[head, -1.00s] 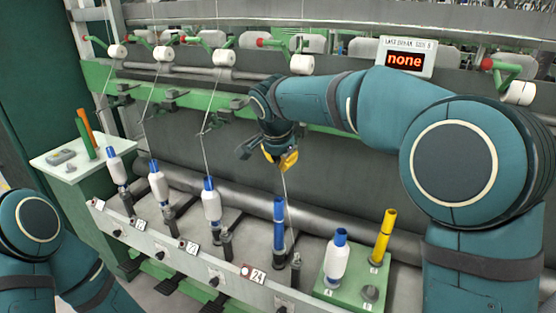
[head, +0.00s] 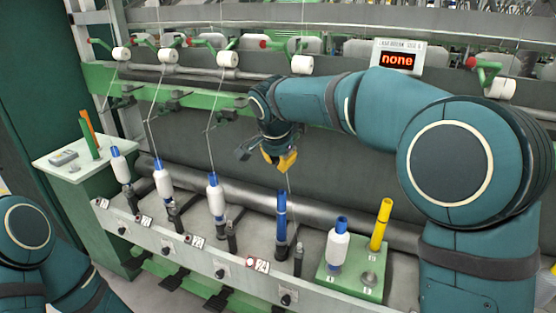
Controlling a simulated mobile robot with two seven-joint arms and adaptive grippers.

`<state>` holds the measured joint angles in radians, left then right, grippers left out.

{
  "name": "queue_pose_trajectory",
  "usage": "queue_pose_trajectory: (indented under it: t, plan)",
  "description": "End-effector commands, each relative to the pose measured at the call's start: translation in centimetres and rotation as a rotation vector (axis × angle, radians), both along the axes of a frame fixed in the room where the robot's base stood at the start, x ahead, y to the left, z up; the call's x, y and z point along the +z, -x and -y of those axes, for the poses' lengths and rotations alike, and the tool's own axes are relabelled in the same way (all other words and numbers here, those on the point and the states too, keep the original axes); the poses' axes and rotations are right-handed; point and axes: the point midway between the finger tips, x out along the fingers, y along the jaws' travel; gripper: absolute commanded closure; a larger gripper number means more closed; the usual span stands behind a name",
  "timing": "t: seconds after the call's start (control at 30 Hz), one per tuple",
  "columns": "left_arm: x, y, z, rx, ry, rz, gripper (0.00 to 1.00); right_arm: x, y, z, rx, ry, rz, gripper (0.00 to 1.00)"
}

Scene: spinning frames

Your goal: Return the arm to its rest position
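My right arm (head: 395,110) reaches in from the right, its elbow bent, across the front of the spinning frame. Its gripper (head: 279,161) hangs over the dark panel, above a blue bobbin tube (head: 282,218) and apart from it. The gripper's yellow fingertips point down. Nothing clear shows between them, and their gap is too small to judge. A thin thread runs below the gripper towards the blue tube. My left arm (head: 28,235) shows only in part at the lower left; its gripper is out of view.
Several white bobbins, such as this one (head: 216,198), stand along the spindle rail (head: 185,252). A green block (head: 360,285) at right holds a white bobbin (head: 338,248) and a yellow tube (head: 380,225). A side table (head: 75,175) stands left. The display (head: 398,58) reads "none".

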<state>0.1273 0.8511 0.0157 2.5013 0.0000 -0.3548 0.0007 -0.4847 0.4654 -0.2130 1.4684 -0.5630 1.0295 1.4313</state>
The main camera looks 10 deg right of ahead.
Motion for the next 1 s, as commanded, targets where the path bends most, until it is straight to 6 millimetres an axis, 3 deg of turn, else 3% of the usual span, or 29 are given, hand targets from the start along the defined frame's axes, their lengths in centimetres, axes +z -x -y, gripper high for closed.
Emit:
queue_pose_trajectory:
  t: [0.07,0.17,0.27,0.47,0.6,0.73,0.83,1.0]
  plan:
    - [0.0,0.0,0.0,0.0,0.0,0.0,0.46,-0.3,0.0,0.0,0.005,0.0,-0.003,1.0]
    - [0.0,0.0,0.0,0.0,0.0,0.0,0.46,-2.3,0.1,-0.2,0.046,-0.005,-0.027,1.0]
    - [0.0,0.0,0.0,0.0,0.0,0.0,0.46,-6.9,0.5,-0.8,0.146,-0.021,-0.074,1.0]
    - [0.0,0.0,0.0,0.0,0.0,0.0,0.46,-20.0,4.2,-2.1,0.419,-0.11,-0.168,1.0]
    - [0.0,0.0,0.0,0.0,0.0,0.0,0.46,-28.3,9.2,-2.7,0.58,-0.189,-0.193,1.0]
    - [0.0,0.0,0.0,0.0,0.0,0.0,0.46,-34.6,15.5,-2.9,0.695,-0.249,-0.189,1.0]
    - [0.0,0.0,0.0,0.0,0.0,0.0,0.46,-37.7,20.3,-2.8,0.758,-0.267,-0.174,1.0]
    - [0.0,0.0,0.0,0.0,0.0,0.0,0.46,-39.9,25.9,-2.5,0.822,-0.257,-0.156,1.0]
